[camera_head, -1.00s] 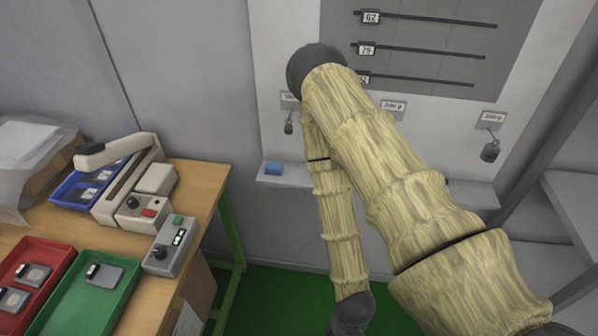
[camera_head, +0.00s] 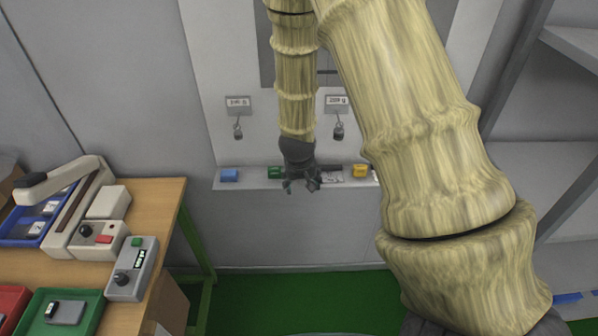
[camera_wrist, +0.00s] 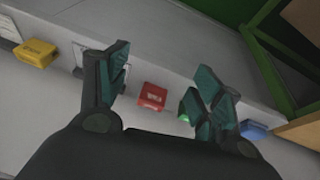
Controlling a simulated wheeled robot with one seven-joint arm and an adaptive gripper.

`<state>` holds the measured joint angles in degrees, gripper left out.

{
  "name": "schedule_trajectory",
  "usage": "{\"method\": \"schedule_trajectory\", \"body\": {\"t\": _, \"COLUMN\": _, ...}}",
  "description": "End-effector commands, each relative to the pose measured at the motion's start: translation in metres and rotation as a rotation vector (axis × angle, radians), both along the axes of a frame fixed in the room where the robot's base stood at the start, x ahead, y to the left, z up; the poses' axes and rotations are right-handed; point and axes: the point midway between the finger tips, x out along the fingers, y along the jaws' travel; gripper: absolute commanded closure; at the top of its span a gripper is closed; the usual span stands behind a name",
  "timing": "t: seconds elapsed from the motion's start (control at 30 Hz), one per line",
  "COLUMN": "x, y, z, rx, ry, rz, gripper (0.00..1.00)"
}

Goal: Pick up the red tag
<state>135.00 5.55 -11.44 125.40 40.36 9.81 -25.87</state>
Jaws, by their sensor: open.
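The red tag (camera_wrist: 152,97) is a small red block on the narrow wall shelf. In the wrist view it lies between the two fingers of my gripper (camera_wrist: 162,88), apart from both. My gripper is open and empty. In the head view my gripper (camera_head: 302,185) hangs at the front of the shelf (camera_head: 258,184), fingers pointing down, between a green tag (camera_head: 275,172) and a yellow tag (camera_head: 359,170). The red tag is hidden there behind my gripper.
A blue tag (camera_head: 229,175) sits at the shelf's left end. Weights (camera_head: 338,131) hang on hooks above. A wooden table (camera_head: 160,205) at the left carries a press-like device (camera_head: 75,215), a control box (camera_head: 133,268) and a green tray (camera_head: 92,315). Green floor in front is clear.

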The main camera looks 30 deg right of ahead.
Motion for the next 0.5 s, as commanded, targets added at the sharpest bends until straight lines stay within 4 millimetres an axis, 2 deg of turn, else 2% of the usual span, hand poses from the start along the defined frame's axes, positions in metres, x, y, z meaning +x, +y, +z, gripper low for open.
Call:
{"method": "schedule_trajectory", "body": {"t": 0.03, "x": 0.012, "y": -0.005, "z": 0.018, "rx": 0.011, "ry": -0.027, "rz": -0.018, "gripper": 0.34}}
{"method": "schedule_trajectory", "body": {"t": 0.1, "x": 0.025, "y": -0.010, "z": 0.037, "rx": 0.026, "ry": -0.053, "rz": -0.038, "gripper": 0.34}}
{"method": "schedule_trajectory", "body": {"t": 0.23, "x": 0.039, "y": -0.015, "z": 0.061, "rx": 0.049, "ry": -0.086, "rz": -0.060, "gripper": 0.34}}
{"method": "schedule_trajectory", "body": {"t": 0.37, "x": 0.046, "y": -0.018, "z": 0.069, "rx": 0.059, "ry": -0.100, "rz": -0.070, "gripper": 0.34}}
{"method": "schedule_trajectory", "body": {"t": 0.5, "x": 0.050, "y": -0.020, "z": 0.058, "rx": 0.064, "ry": -0.100, "rz": -0.071, "gripper": 0.34}}
